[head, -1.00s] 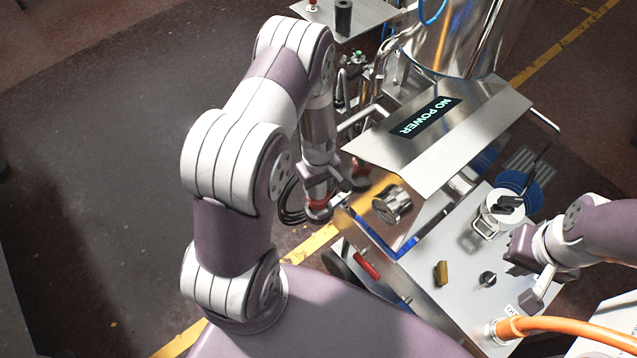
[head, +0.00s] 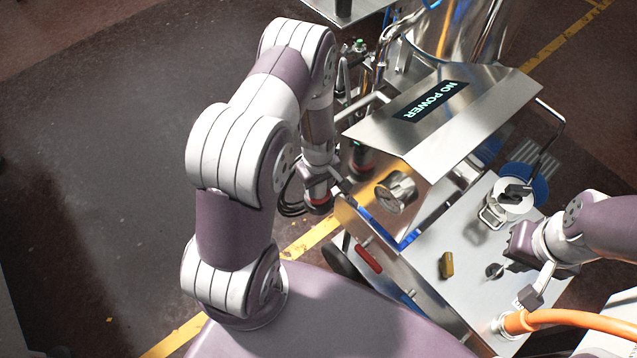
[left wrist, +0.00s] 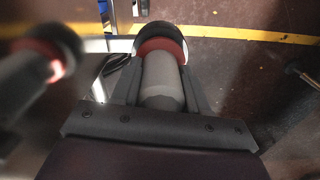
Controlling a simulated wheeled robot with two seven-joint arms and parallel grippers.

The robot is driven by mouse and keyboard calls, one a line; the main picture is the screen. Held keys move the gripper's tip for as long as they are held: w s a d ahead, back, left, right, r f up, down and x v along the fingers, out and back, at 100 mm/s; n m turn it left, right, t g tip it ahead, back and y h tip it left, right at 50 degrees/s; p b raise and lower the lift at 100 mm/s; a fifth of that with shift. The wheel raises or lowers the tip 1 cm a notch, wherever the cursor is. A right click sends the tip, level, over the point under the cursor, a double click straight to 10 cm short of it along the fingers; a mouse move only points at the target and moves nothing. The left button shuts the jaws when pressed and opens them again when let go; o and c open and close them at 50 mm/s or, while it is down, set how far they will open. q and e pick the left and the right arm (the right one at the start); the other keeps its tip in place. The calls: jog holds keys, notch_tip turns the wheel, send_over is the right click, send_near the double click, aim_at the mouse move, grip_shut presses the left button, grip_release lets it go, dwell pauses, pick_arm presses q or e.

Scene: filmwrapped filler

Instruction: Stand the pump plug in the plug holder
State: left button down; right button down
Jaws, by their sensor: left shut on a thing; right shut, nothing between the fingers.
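My left gripper (head: 318,190) is shut on the pump plug (head: 318,206), beside the left side of the steel machine. In the left wrist view the plug (left wrist: 163,82) is a grey cylinder with a red collar and a dark rounded end, between the two fingers. In the head view the arm and fingers partly hide it. I cannot make out the plug holder with certainty. A blurred dark round part with a reddish glow (left wrist: 50,62) is at the left of the wrist view. My right gripper (head: 532,290) is shut and empty over the lower panel.
An orange hose (head: 570,320) crosses the lower right. Open floor (head: 90,180) lies to the left.

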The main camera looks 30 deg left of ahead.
pick_arm(q)
jog(key=shift+f, duration=0.3)
dwell(0.5)
jog(key=shift+c, duration=2.4)
grip_release()
jog(key=shift+s, duration=0.1)
notch_tip(320, 180, up, 13)
jog(key=shift+f+b, duration=0.1)
jog(key=shift+b, duration=0.45)
jog(key=s+d+r+m+t, duration=0.1)
jog(key=s+d+r+m, duration=0.4)
jog(key=s+r+m, duration=0.3)
jog(key=r+m, duration=0.1)
jog(key=m, duration=0.3)
jog(key=shift+s+r, duration=0.35)
jog(key=shift+r, duration=0.05)
